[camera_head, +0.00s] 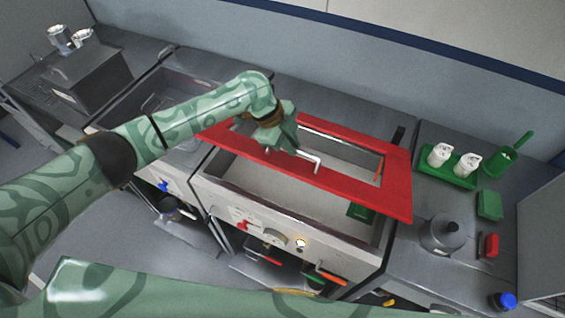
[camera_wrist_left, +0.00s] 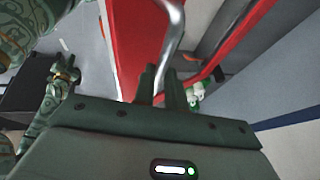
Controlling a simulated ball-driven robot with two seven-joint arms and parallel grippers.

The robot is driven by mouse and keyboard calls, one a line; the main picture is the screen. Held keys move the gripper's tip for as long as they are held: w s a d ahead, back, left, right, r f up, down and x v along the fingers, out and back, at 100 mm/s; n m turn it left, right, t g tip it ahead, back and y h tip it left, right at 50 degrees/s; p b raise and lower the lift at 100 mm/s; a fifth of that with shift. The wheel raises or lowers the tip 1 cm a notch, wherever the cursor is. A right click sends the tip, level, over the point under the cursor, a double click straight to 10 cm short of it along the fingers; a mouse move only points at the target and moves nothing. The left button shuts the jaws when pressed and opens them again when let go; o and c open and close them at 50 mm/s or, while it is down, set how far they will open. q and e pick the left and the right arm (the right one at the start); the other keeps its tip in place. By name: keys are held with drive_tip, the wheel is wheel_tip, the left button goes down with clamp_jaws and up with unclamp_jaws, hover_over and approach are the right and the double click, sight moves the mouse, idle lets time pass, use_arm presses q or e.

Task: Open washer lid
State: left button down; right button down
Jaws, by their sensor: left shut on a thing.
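The washer lid (camera_head: 398,188) is a red frame with a window, tilted up above the washer basin (camera_head: 300,205) in the head view. A bent metal handle (camera_head: 312,158) stands on the lid's front part. My left gripper (camera_head: 293,150) is at the handle, reaching in from the left. In the left wrist view the fingers (camera_wrist_left: 164,85) are closed around the metal bar (camera_wrist_left: 172,40), with the red lid (camera_wrist_left: 135,40) behind it. The basin shows partly open under the lid. My right arm lies across the bottom of the head view, but its gripper is not visible.
A green tray (camera_head: 450,176) with two white-topped containers stands on the right counter. A grey round-topped vessel (camera_head: 442,234), a green block (camera_head: 489,204), a red block (camera_head: 490,245) and a blue-capped item (camera_head: 504,301) are nearby. Another sink (camera_head: 160,92) is at left.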

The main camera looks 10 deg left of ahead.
use_arm(q)
drive_tip(key=w+d+r, duration=0.1)
drive_tip(key=w+r, duration=0.3)
drive_tip(key=r, duration=0.1)
drive_tip(key=shift+w+d+p, duration=0.15)
drive_tip(key=shift+w+p, duration=0.1)
drive_tip(key=shift+p, duration=0.05)
drive_tip(key=c, duration=1.7)
unclamp_jaws()
drive_tip(key=shift+o, duration=1.2)
drive_tip(key=shift+w+d+f, duration=0.15)
drive_tip(key=shift+w, duration=0.2)
drive_tip(key=v, duration=1.6)
drive_tip(key=shift+r, duration=0.2)
